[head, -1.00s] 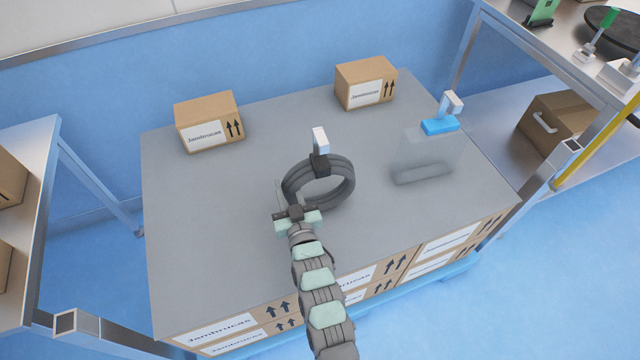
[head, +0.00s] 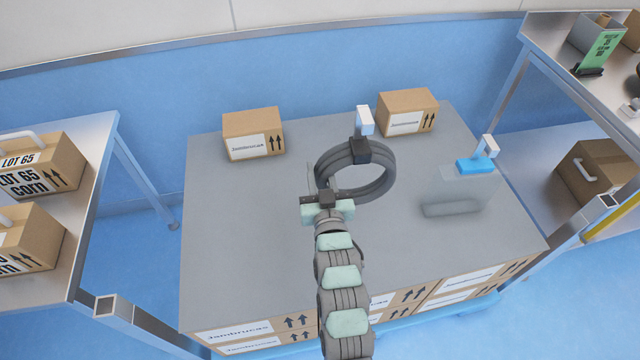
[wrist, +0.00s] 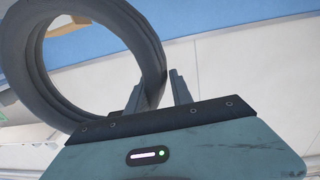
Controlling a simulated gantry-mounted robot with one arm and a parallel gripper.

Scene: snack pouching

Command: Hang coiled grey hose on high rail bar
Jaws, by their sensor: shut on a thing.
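The coiled grey hose (head: 387,178) is a thick dark ring with a black strap (head: 360,152) and a white hook-like tab (head: 365,121) at its top. My gripper (head: 325,196) is shut on the near left side of the coil and holds it upright above the stack's grey top. In the wrist view the coil (wrist: 150,45) fills the upper left, against the left finger of my gripper (wrist: 158,92); the tab is out of that picture. I cannot make out a high rail bar for certain.
Two cartons (head: 252,135) (head: 407,112) sit at the back of the grey top (head: 230,240). Metal shelving (head: 565,105) stands right, a table with cartons (head: 85,230) left.

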